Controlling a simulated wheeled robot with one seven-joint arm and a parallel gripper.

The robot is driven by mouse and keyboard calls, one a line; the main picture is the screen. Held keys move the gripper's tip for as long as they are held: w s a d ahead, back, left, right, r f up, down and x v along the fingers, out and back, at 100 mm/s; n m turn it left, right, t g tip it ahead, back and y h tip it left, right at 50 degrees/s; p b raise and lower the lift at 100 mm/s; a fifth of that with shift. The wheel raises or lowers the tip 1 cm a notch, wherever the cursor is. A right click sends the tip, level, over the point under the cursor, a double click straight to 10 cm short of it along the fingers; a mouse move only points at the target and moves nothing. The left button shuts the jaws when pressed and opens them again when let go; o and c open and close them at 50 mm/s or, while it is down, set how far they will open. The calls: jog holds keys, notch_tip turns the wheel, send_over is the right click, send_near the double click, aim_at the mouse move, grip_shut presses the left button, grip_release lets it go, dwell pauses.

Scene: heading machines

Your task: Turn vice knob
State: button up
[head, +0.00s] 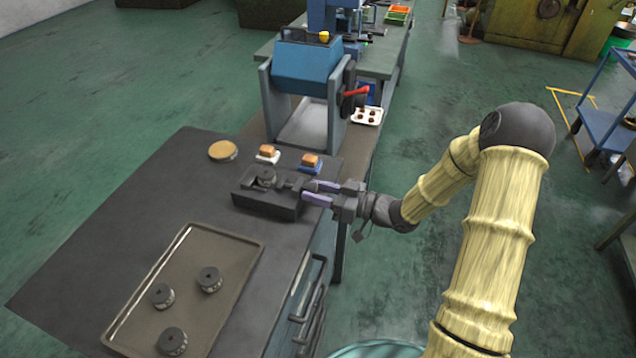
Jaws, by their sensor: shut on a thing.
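The vice (252,200) is a low dark block near the right edge of the dark bench top. A round dark part (266,177) sits in its top. My gripper (316,192) comes in from the right, with its two pale purple fingers at the vice's right end. The fingers are shut on the vice knob, which is mostly hidden between them. I cannot make out the knob's angle.
Orange-brown blocks on a white base (267,158) and a blue base (311,167) stand just behind the vice. A round tan-topped piece (223,151) lies to the left. A tray (225,240) with three dark round parts is in front. A blue machine (305,68) rises behind.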

jog(key=m+p, duration=0.3)
jog(key=p, duration=0.1)
jog(key=shift+r+m, duration=0.3)
jog(key=shift+m, duration=0.1)
jog(key=m+p, duration=0.5)
jog(key=m, duration=0.1)
jog(key=shift+f+m+g+p, duration=0.15)
jog(key=shift+m+g+p, duration=0.2)
jog(key=shift+m+g, duration=0.05)
jog(key=shift+w+d+f+m+p, duration=0.1)
jog(key=shift+m+p, duration=0.25)
jog(key=shift+m, duration=0.35)
jog(key=shift+f+m+p, duration=0.1)
jog(key=shift+m+p, duration=0.25)
jog(key=shift+m, duration=0.35)
jog(key=o, duration=1)
